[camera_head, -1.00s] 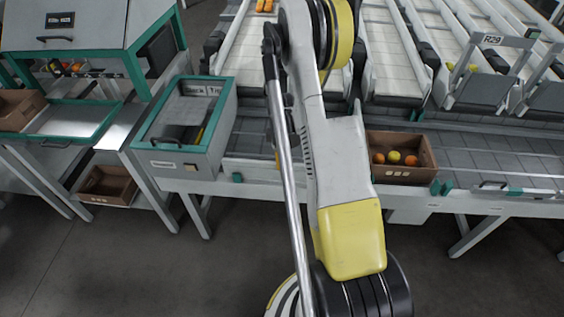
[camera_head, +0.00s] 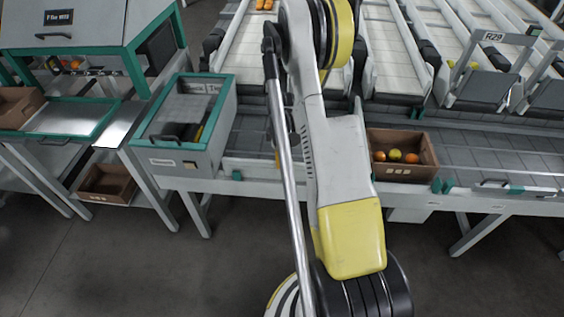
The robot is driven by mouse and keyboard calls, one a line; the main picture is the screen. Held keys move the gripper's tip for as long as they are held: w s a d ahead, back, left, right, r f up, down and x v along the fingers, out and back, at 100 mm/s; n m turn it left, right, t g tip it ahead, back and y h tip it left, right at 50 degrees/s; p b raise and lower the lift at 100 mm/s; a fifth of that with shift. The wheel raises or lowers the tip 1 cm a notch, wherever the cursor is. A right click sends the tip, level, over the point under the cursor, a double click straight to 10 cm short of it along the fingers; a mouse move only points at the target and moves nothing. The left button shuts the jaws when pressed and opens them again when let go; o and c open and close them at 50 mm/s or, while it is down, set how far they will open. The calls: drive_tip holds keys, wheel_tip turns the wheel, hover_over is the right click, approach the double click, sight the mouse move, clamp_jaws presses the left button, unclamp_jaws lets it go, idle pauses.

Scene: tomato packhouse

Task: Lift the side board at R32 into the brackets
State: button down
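The only lane sign I can read is R29 (camera_head: 493,37), on a grey frame at upper right; no R32 sign is in view. A pale board-like strip with a dark handle (camera_head: 494,183) runs along the front edge of the conveyor at right, near teal brackets (camera_head: 515,189). I cannot tell whether it is the side board of the task. My arm crosses the middle of the view and hides part of the conveyor. My gripper is out of the picture.
A cardboard box (camera_head: 402,174) with several tomatoes stands on the grey conveyor (camera_head: 500,155). A teal-rimmed bin (camera_head: 233,90) stands left of my arm. At far left is a grey machine (camera_head: 75,28) above a teal-edged tray (camera_head: 118,102). The floor (camera_head: 110,260) in front is clear.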

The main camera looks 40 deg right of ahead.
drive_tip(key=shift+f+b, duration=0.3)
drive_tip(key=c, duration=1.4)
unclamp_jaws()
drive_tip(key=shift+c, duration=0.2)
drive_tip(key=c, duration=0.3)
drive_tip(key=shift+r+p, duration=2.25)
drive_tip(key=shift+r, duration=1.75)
